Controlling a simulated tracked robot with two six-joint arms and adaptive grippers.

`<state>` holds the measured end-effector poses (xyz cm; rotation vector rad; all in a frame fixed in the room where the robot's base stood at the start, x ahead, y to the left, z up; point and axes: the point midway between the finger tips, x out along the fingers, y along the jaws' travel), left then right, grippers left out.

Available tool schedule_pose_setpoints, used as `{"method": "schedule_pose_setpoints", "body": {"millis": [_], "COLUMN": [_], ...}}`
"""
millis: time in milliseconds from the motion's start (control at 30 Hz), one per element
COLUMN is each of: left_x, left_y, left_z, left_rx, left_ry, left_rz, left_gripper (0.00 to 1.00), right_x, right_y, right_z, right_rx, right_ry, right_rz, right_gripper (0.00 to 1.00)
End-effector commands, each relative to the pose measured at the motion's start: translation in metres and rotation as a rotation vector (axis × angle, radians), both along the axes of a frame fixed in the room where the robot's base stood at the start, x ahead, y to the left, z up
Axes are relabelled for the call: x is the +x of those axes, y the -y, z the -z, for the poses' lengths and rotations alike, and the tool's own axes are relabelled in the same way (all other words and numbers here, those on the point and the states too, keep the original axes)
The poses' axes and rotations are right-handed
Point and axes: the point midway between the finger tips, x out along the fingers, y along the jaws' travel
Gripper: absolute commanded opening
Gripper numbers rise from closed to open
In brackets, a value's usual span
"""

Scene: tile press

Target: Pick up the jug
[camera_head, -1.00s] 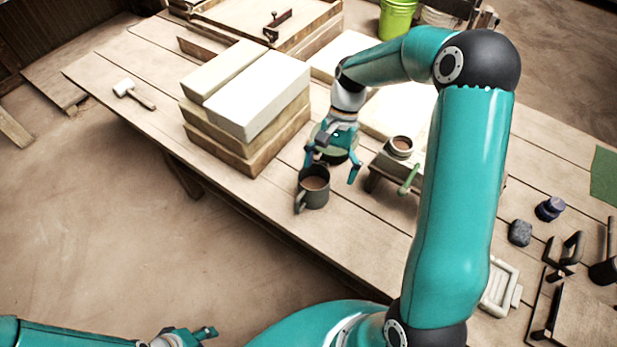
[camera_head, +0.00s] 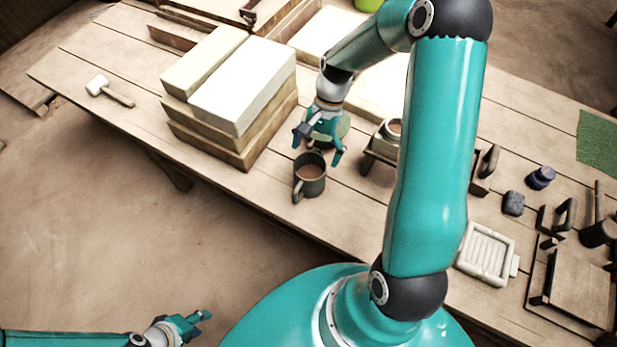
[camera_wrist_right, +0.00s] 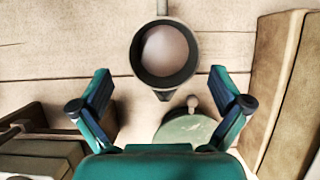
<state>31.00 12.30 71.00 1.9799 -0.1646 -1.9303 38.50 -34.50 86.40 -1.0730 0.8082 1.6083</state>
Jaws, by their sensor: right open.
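The jug (camera_head: 310,186) is a dark grey vessel with a handle and brownish contents, upright on the wooden table near its front edge. In the right wrist view the jug (camera_wrist_right: 165,80) shows from above, its handle pointing up and its spout down. My right gripper (camera_head: 318,147) is open and empty just behind the jug in the head view.
Stacked slabs (camera_head: 242,88) stand left of the jug. A round green disc with a knob (camera_wrist_right: 186,130) lies close by. A low stand with a small pot (camera_head: 388,135) is at the right. A mallet (camera_head: 110,91) lies far left.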

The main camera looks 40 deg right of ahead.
Motion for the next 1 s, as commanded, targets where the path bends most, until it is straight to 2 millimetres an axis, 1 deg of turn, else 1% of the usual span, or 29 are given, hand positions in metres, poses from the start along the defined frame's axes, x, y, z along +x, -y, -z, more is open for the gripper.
{"method": "schedule_pose_setpoints", "body": {"millis": [233, 367, 400, 500, 600, 800, 967, 1000], "left_x": [0.000, 0.000, 0.000, 0.000, 0.000, 0.000, 0.000, 0.000], "left_y": [0.000, 0.000, 0.000, 0.000, 0.000, 0.000, 0.000, 0.000], "left_z": [-0.006, -0.014, -0.015, -0.016, -0.017, -0.016, -0.016, -0.016], "left_rx": [0.000, 0.000, 0.000, 0.000, 0.000, 0.000, 0.000, 0.000], "left_ry": [0.000, 0.000, 0.000, 0.000, 0.000, 0.000, 0.000, 0.000], "left_rz": [0.000, 0.000, 0.000, 0.000, 0.000, 0.000, 0.000, 0.000], "left_gripper": [0.40, 0.40, 0.40, 0.40, 0.40, 0.40, 0.40, 0.40], "right_x": [-0.002, -0.002, -0.002, -0.003, -0.003, -0.003, -0.003, -0.003], "right_y": [-0.007, -0.015, -0.017, -0.021, -0.022, -0.022, -0.022, -0.022], "right_z": [0.014, 0.031, 0.037, 0.048, 0.052, 0.053, 0.053, 0.053], "right_rx": [0.002, 0.003, 0.003, 0.001, 0.001, -0.001, -0.001, 0.000], "right_ry": [-0.003, -0.004, -0.004, -0.003, -0.001, 0.001, 0.001, 0.001], "right_rz": [-0.001, 0.000, 0.000, 0.000, 0.001, 0.001, 0.001, 0.001], "right_gripper": [1.00, 1.00, 1.00, 1.00, 1.00, 1.00, 0.73, 0.67]}}
